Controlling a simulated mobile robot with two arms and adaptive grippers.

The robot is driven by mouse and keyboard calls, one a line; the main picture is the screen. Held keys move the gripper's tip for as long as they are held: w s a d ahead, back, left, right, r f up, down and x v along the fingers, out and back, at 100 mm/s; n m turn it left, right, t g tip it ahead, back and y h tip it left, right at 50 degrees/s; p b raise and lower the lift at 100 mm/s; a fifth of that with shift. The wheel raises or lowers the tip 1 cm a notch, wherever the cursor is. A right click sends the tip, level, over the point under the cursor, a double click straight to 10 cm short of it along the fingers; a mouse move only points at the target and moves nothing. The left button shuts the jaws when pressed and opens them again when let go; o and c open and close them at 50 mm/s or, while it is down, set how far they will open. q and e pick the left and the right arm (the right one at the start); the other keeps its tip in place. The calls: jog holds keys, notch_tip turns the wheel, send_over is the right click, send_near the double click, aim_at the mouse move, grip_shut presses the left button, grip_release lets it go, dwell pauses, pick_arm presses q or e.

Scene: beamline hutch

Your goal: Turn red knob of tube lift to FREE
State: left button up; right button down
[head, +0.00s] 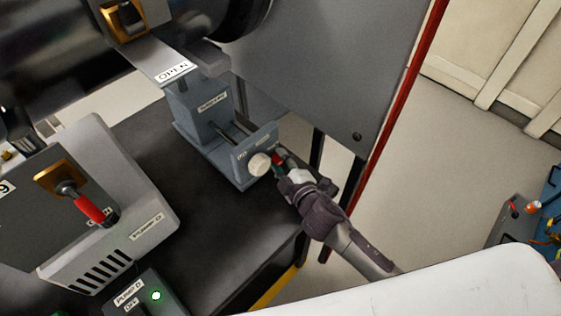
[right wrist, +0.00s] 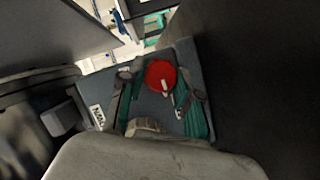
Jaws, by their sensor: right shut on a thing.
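The blue-grey tube lift (head: 200,118) stands on the dark table in the head view. Its front plate carries a cream round knob (head: 259,164) and, to the right of it, the red knob (head: 278,158). My right gripper (head: 281,164) is at the red knob and shut on it, covering part of it. In the right wrist view the red knob (right wrist: 157,72) shows as a round disc with a pale pointer mark, between the teal-padded fingers of the right gripper (right wrist: 157,90). The plate's lettering is too small to read. My left gripper is not in view.
A grey panel (head: 320,75) hangs behind and right of the lift. A grey box with a red-handled switch (head: 90,208) stands at left, with a pump box (head: 145,298) and its green light below. Open floor (head: 410,190) lies to the right.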

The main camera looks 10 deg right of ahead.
jog(key=c, duration=0.8)
grip_release()
jog(key=v, duration=1.2)
